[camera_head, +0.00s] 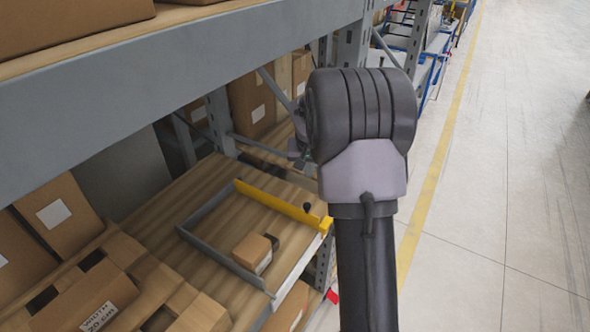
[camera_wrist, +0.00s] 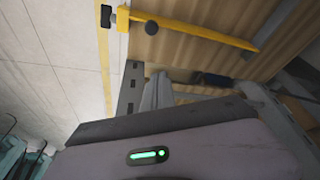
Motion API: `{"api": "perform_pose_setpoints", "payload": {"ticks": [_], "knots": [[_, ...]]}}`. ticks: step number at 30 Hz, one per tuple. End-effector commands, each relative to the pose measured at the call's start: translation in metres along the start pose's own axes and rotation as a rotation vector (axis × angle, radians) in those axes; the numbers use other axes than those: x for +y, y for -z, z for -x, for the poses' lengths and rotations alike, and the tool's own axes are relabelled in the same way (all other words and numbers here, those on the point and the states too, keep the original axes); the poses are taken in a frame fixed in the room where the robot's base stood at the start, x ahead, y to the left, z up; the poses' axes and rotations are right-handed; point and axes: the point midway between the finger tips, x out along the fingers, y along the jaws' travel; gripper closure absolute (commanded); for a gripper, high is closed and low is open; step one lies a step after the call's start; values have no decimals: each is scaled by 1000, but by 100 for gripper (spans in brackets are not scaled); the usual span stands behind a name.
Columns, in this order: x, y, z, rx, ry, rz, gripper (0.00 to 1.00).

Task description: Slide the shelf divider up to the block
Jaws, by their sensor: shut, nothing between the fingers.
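The shelf divider is a yellow bar (camera_head: 275,199) with a black knob (camera_head: 306,207) near its front end. It lies on the wooden shelf and also shows at the top of the wrist view (camera_wrist: 195,33). The block is a small brown box (camera_head: 251,251) with a pale label, nearer the camera than the divider, with a clear gap between them. My gripper (camera_head: 303,157) is shut and empty, beyond the divider and above the shelf. My own wrist hides part of it. I cannot make out the block in the wrist view.
A grey rail (camera_head: 220,262) and a pale front edge (camera_head: 300,262) bound the bay around the block. Cardboard boxes (camera_head: 95,295) fill the shelf at lower left. A grey upper beam (camera_head: 170,75) runs overhead. The aisle floor (camera_head: 500,180) at right is clear.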

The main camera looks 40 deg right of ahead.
Motion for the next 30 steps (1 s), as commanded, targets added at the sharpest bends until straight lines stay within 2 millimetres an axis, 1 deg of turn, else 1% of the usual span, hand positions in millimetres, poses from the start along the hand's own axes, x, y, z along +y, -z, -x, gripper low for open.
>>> {"api": "perform_pose_setpoints", "payload": {"ticks": [3, 13, 15, 19, 24, 30], "knots": [[0, -3, -26, -4, 0, -1, 100], [-1, -3, -97, -3, 1, 1, 100], [-1, -17, -90, -1, 2, 1, 100], [-1, -34, -85, -2, 2, 1, 100], [-1, -41, -82, -2, 2, 1, 100], [-1, -41, -81, -2, 2, 1, 100]]}}
